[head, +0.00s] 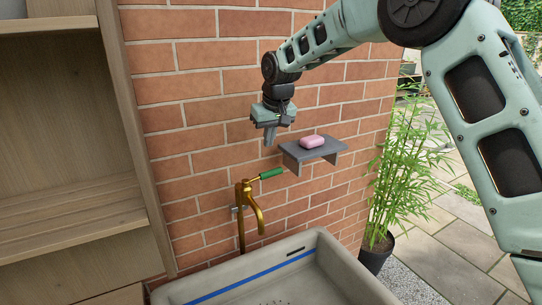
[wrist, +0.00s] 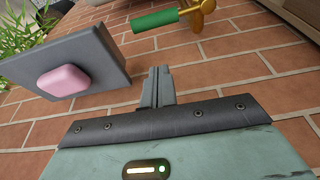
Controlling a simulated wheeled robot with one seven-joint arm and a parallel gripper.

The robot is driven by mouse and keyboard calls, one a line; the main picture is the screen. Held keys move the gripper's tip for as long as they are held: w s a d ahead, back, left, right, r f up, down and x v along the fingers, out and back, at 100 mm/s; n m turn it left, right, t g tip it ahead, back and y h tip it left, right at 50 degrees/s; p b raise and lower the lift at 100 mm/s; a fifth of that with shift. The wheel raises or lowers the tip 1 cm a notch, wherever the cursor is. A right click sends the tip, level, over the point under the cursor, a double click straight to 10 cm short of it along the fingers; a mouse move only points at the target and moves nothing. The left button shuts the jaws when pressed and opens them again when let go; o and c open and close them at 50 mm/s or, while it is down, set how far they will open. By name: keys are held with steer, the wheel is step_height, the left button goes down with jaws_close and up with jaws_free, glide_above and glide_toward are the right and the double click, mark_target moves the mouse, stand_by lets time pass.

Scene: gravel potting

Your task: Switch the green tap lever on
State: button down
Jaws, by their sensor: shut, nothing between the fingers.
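The green tap lever (head: 271,173) sticks out to the right from the top of the brass tap (head: 248,205), slightly raised toward its tip. In the wrist view the green lever (wrist: 155,20) shows near the top, joined to the brass tap body (wrist: 197,12). My gripper (head: 269,140) is above the lever, in front of the brick wall, with fingers pointing down. In the wrist view its fingers (wrist: 158,84) are together and empty, apart from the lever.
A grey wall shelf (head: 312,150) with a pink soap (head: 312,141) is just right of my gripper. A stone basin (head: 325,270) with a blue stripe lies below the tap. A wooden cabinet (head: 140,130) stands at left, a potted bamboo (head: 400,165) at right.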

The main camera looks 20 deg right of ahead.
mark_target(264, 176)
steer(key=shift+w+d+r, duration=0.1)
steer(key=shift+w+d, duration=0.25)
steer(key=shift+w, duration=0.2)
step_height(264, 176, down, 9)
steer(key=p, duration=0.7)
steer(key=shift+s, duration=0.45)
steer(key=shift+s, duration=0.1)
